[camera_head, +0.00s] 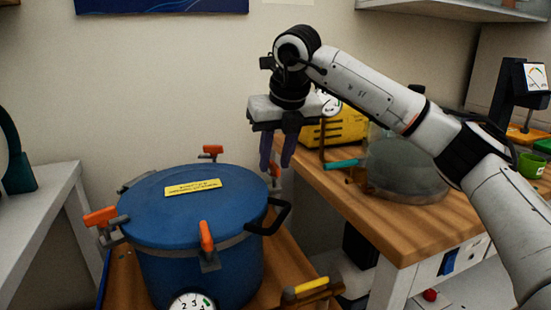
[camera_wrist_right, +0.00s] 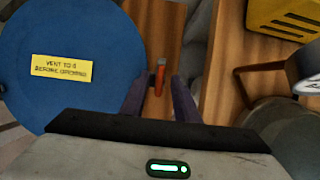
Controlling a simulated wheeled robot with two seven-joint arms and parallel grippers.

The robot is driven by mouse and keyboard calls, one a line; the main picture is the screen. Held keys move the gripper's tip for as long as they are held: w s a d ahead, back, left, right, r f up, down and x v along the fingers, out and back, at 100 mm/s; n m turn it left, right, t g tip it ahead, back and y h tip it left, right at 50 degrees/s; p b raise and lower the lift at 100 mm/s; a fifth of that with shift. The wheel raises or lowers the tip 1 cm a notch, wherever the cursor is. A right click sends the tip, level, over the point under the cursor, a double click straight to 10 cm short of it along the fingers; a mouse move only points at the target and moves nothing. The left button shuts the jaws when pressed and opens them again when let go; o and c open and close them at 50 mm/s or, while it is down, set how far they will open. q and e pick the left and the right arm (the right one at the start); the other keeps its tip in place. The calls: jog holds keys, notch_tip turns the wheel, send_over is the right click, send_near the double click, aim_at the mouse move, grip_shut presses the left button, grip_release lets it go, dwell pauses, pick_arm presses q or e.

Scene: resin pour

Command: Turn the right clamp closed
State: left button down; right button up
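The blue pressure pot (camera_head: 160,213) has a blue lid with a yellow label and orange-handled clamps around its rim. The right clamp (camera_head: 274,170) is at the lid's right edge, partly hidden behind my gripper fingers in the head view. My right gripper (camera_head: 277,163) points down there with purple fingers apart. In the right wrist view the clamp's orange handle (camera_wrist_right: 159,78) shows in the gap between the open fingertips (camera_wrist_right: 159,93). I cannot tell whether either finger touches it. My left gripper is not in view.
Other orange clamps sit at the back (camera_head: 210,152), left (camera_head: 100,217) and front (camera_head: 207,236) of the lid. A black handle (camera_head: 278,217) juts from the pot's right. A wooden bench (camera_head: 400,233) on the right bears a yellow box (camera_head: 339,131) and a clear dome (camera_head: 405,172).

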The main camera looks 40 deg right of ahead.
grip_shut()
